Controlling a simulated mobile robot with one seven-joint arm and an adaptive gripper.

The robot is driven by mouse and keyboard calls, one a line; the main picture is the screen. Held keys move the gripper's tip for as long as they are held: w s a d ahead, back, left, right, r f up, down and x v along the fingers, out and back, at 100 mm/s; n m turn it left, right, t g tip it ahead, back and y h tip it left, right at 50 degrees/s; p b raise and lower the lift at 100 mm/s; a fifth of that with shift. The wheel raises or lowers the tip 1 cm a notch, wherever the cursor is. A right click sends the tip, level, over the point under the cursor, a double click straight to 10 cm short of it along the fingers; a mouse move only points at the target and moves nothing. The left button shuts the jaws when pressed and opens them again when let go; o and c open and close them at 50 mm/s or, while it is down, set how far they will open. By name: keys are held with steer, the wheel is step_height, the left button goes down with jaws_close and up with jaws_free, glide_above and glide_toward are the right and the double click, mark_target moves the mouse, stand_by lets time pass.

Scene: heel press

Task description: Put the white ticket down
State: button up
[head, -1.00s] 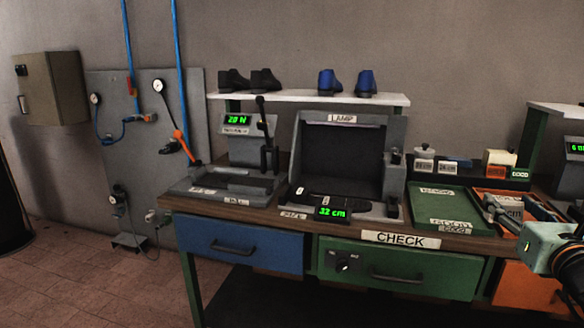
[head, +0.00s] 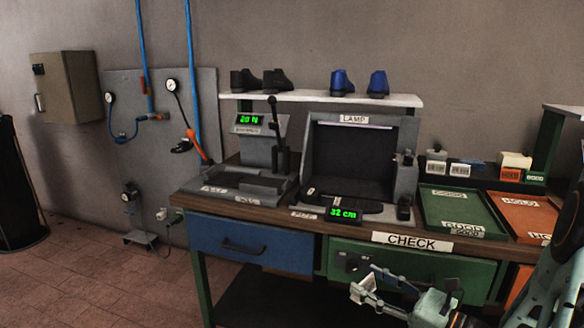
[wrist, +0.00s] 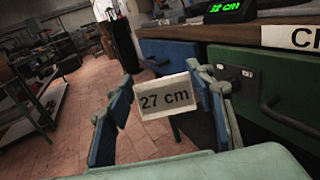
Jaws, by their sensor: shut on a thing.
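The white ticket (wrist: 165,97), printed "27 cm", is held between the two blue-padded fingers of my gripper (wrist: 163,105) in the wrist view. In the head view my gripper (head: 372,285) is at the lower right, in front of the green drawer and below the bench top. The ticket is up in the air, clear of the bench. A ticket lies in the lamp booth area (head: 352,160) only as small pale labels too small to read.
The wooden bench carries a green tray (head: 464,199), an orange tray (head: 528,208), a lever press (head: 265,150) and a "32 cm" display (head: 343,214). Below are a blue drawer (head: 249,246) and a green drawer (head: 450,270).

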steer(key=s+a+n+g+y+p, duration=0.1)
steer(key=s+a+n+g+y, duration=0.1)
steer(key=a, duration=0.3)
step_height(320, 180, up, 17)
steer(key=m+t+h+p, duration=0.5)
steer(key=h+p, duration=0.1)
steer(key=p, duration=1.8)
steer(key=shift+d, duration=0.2)
steer(key=shift+d+f, duration=0.1)
steer(key=shift+f, duration=0.05)
